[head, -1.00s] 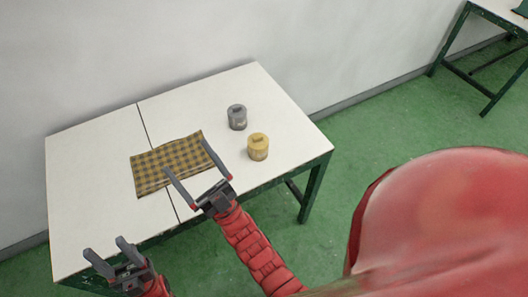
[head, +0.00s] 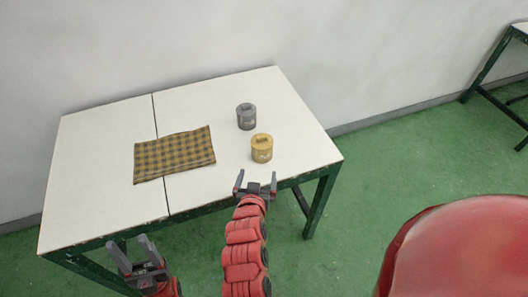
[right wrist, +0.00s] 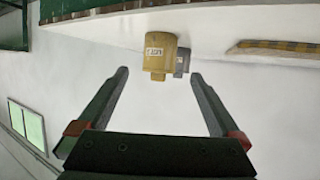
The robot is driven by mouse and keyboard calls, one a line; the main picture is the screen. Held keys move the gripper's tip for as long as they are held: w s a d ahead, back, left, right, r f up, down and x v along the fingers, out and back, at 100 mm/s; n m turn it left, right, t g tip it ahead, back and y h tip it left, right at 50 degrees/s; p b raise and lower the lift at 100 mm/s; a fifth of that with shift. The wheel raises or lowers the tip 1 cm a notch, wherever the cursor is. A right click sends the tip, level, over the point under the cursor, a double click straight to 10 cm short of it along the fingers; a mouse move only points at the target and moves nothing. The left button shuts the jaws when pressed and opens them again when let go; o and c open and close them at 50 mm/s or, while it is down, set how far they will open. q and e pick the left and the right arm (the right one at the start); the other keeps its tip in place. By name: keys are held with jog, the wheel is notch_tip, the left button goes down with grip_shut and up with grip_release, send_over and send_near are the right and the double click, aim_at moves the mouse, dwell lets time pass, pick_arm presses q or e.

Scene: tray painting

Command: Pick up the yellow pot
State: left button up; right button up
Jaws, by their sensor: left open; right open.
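The yellow pot (head: 262,148) stands upright on the white table near its front right edge. A grey pot (head: 246,116) stands behind it. My right gripper (head: 256,178) is open and empty at the table's front edge, just in front of the yellow pot and apart from it. In the right wrist view the yellow pot (right wrist: 160,52) appears beyond the gap between the open fingers (right wrist: 160,76), with the grey pot (right wrist: 183,62) partly hidden behind it. My left gripper (head: 132,250) is open and empty in front of the table at the lower left.
A yellow and dark checked cloth (head: 174,155) lies flat on the white table (head: 100,140), left of the pots; its edge also shows in the right wrist view (right wrist: 275,46). A wall stands behind the table. Another table (head: 510,60) is at the far right. The table's left part is clear.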

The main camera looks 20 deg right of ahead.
aim_at(261, 156)
jog(key=p+x, duration=0.1)
jog(key=x, duration=0.9)
jog(key=shift+r, duration=0.2)
jog(key=shift+f+p+x, duration=0.2)
jog(key=shift+p+x, duration=0.25)
jog(key=shift+x, duration=2.65)
jog(key=shift+a, duration=0.1)
jog(key=shift+s, duration=0.1)
grip_shut()
jog(key=shift+r, duration=0.1)
